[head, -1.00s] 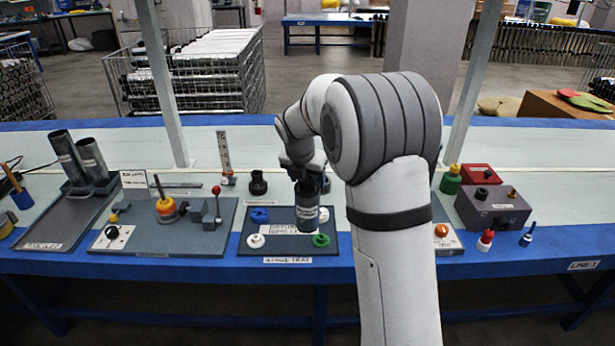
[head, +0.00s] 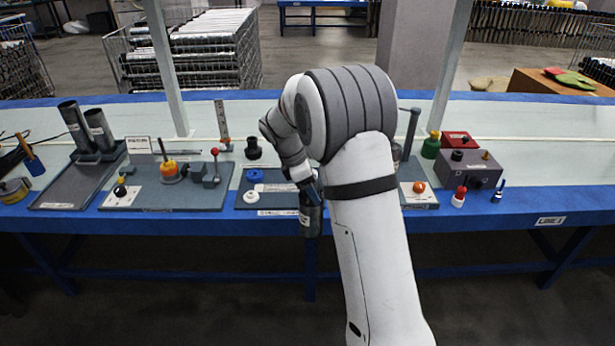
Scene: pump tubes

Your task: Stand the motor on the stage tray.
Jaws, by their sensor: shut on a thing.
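The motor (head: 311,220), a dark grey cylinder with a pale label band, hangs close to upright, tilted slightly if at all. My gripper (head: 309,192) is shut on its upper end; the fingers are partly hidden by my wrist. In the picture the motor overlaps the table's blue front edge, at the right front of the stage tray. The stage tray (head: 282,203) is a dark flat tray with a label on its front. It bears a blue round piece (head: 254,175) and a white round piece (head: 251,197). My arm hides its right part.
Left of the tray lies a grey board (head: 200,198) with a red-knobbed lever and an orange-based post. A black cup-like part (head: 253,148) stands behind the tray. A purple-grey box (head: 470,167) and small bottles stand to the right. The floor in front is clear.

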